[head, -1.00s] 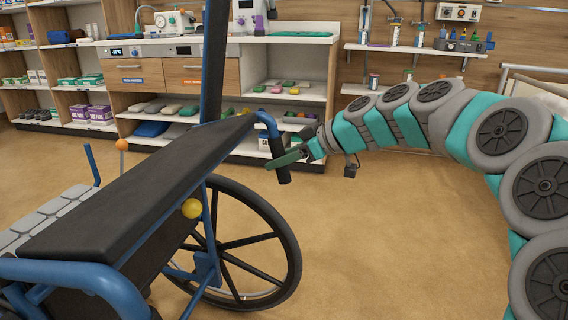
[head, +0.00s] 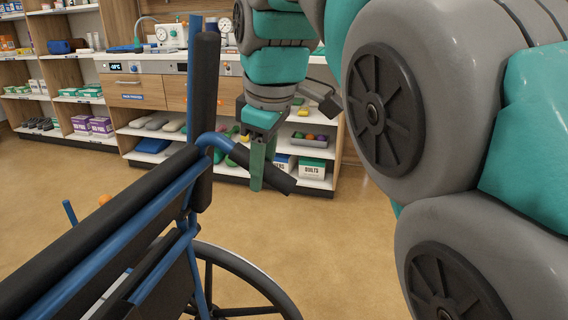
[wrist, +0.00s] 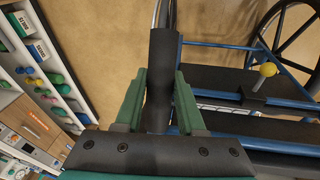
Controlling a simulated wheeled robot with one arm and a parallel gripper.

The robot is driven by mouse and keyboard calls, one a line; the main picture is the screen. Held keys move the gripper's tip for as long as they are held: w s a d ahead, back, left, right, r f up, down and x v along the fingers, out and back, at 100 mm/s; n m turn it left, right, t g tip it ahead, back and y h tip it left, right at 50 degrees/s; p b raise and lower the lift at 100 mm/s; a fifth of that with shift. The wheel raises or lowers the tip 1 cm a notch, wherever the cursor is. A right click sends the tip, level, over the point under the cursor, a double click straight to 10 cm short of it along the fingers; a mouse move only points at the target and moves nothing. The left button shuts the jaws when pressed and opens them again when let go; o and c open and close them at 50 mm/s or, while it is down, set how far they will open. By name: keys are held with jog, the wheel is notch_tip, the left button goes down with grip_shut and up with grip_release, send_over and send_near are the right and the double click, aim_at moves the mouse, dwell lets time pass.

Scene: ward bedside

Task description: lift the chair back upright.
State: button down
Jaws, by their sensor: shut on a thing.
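The wheelchair has a blue frame and a black backrest (head: 95,235), which stands tilted at the left of the head view. Its black push handle (head: 262,170) sticks out to the right from a bent blue tube. My gripper (head: 262,168) is shut on this handle, with its green fingers on either side. In the wrist view the handle (wrist: 163,75) runs between the two fingers (wrist: 160,102). Much of the seat is hidden behind the backrest.
Behind the chair is a wooden counter (head: 135,88) with open shelves of boxes and supplies. A shelf unit (head: 75,75) stands at the far left. The brown floor (head: 345,255) right of the chair is clear. My arm covers the right side of the head view.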

aim_at(245, 148)
jog(key=a+r+p, duration=0.1)
jog(key=a+r+h+p, duration=0.1)
jog(key=shift+w+r, duration=0.2)
jog(key=shift+r, duration=0.15)
jog(key=shift+a+r+h+p, duration=0.15)
jog(key=shift+a+h+p, duration=0.2)
jog(key=shift+h+p, duration=0.25)
jog(key=c, duration=0.5)
grip_release()
